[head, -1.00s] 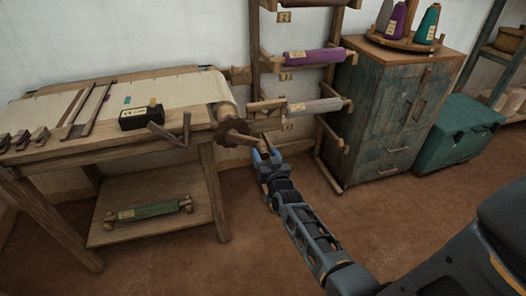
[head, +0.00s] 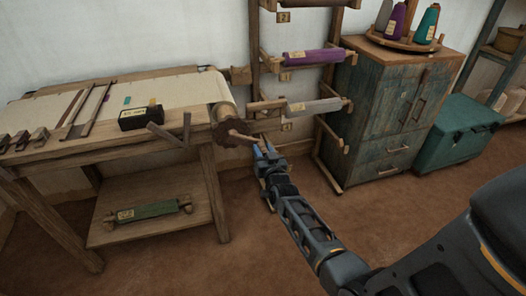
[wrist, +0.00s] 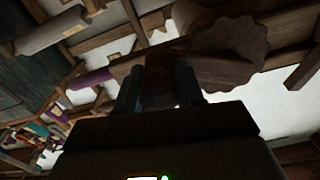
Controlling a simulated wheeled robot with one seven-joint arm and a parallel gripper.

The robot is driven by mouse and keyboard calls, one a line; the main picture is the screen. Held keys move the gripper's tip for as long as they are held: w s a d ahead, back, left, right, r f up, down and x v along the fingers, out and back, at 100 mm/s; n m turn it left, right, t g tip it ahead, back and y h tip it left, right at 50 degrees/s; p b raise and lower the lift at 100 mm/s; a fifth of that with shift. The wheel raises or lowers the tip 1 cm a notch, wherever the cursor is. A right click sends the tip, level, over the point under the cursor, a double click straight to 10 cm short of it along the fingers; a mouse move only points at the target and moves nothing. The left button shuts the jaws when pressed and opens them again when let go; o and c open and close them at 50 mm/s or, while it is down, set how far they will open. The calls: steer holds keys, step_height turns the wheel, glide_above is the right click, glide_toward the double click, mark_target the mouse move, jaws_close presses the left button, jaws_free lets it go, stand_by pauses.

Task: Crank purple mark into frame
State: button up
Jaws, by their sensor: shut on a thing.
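The loom (head: 110,150) stands at left with pale cloth (head: 185,90) stretched over it and wound on a roll at its right end. A dark toothed wheel (head: 229,132) sits at the loom's right end, with a wooden crank handle (head: 246,138) sticking out right. My gripper (head: 264,152) is shut on the handle's outer end. In the wrist view my gripper (wrist: 160,85) has its fingers around the dark handle, below the scalloped wheel (wrist: 238,42).
A black labelled box (head: 140,118) with an orange piece sits on the loom. A rack behind holds purple (head: 312,56) and grey (head: 315,106) rolls. A green roll (head: 150,210) lies on the lower shelf. A cabinet (head: 385,110) and teal chest (head: 458,132) stand right. The floor ahead is clear.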

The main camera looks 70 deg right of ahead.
jaws_close()
steer(key=shift+r, duration=0.1)
steer(key=r+n+p, duration=0.1)
steer(key=n, duration=0.1)
steer(key=r+n+p, duration=0.1)
steer(key=shift+s+d+r+p, duration=0.25)
steer(key=shift+s+r+p, duration=0.05)
steer(key=shift+r+p, duration=0.05)
step_height(320, 180, up, 2)
steer(key=n+p, duration=0.2)
steer(key=shift+r+n+p, duration=0.2)
steer(key=shift+n+p, duration=0.1)
step_height(320, 180, up, 2)
steer(key=n+p, duration=0.2)
steer(key=shift+n, duration=0.3)
steer(key=shift+w+a+r+n+p, duration=0.25)
steer(key=shift+r+n+p, duration=0.25)
steer(key=shift+n, duration=0.2)
steer(key=shift+w+a+r+n+p, duration=0.1)
steer(key=shift+w+r+n+p, duration=0.1)
steer(key=shift+r+n+p, duration=0.35)
steer(key=shift+n, duration=0.25)
